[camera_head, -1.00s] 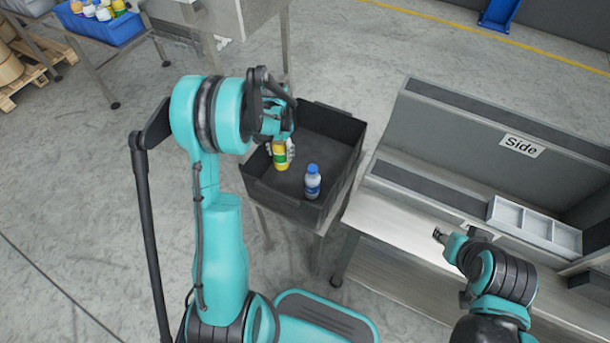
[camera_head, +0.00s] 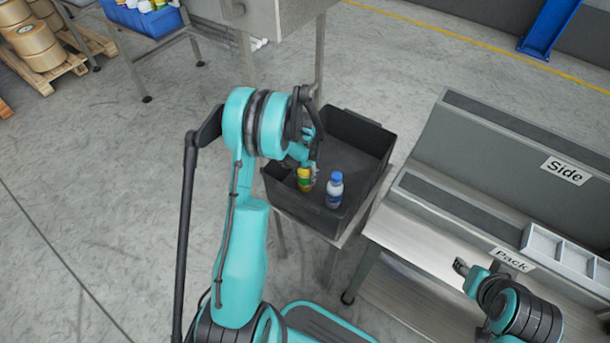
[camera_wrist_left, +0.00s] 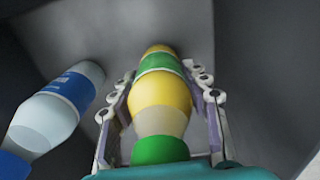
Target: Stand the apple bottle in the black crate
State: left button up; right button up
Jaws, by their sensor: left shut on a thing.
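The apple bottle (camera_head: 304,180) is yellow with a green label and green cap. It is inside the black crate (camera_head: 370,190), near its front left side. My left gripper (camera_head: 309,166) is shut on it from above. In the left wrist view the bottle (camera_wrist_left: 160,95) sits between the two fingers, cap toward the camera. It looks roughly upright; I cannot tell whether its base touches the crate floor. My right gripper (camera_head: 461,267) is over the bench at the right, small and dark, and its jaws cannot be made out.
A blue-capped bottle with a blue label (camera_head: 334,190) stands in the crate just right of the apple bottle; it also shows in the left wrist view (camera_wrist_left: 58,108). The crate's back half is clear. A metal bench (camera_head: 425,250) with a white divided tray (camera_head: 560,250) is at the right.

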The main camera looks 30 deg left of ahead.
pick_arm(q)
jog(key=o, duration=1.4)
jog(key=shift+f, duration=0.1)
notch_tip(320, 180, up, 11)
jog(key=p, duration=0.4)
jog(key=shift+r+p, duration=0.35)
jog(key=shift+r, duration=0.4)
jog(key=s+d+r+t, duration=0.2)
jog(key=s+d+r, duration=0.25)
jog(key=r, duration=0.25)
jog(key=s+d+r+t, duration=0.1)
jog(key=s+d+r, duration=0.2)
jog(key=d+r, duration=0.3)
jog(key=s+d+r+t, duration=0.2)
jog(key=s, duration=0.3)
jog(key=s+d+r+t, duration=0.2)
jog(key=s+d, duration=0.1)
jog(key=s, duration=0.3)
jog(key=shift+s+n, duration=0.2)
jog(key=shift+n, duration=0.2)
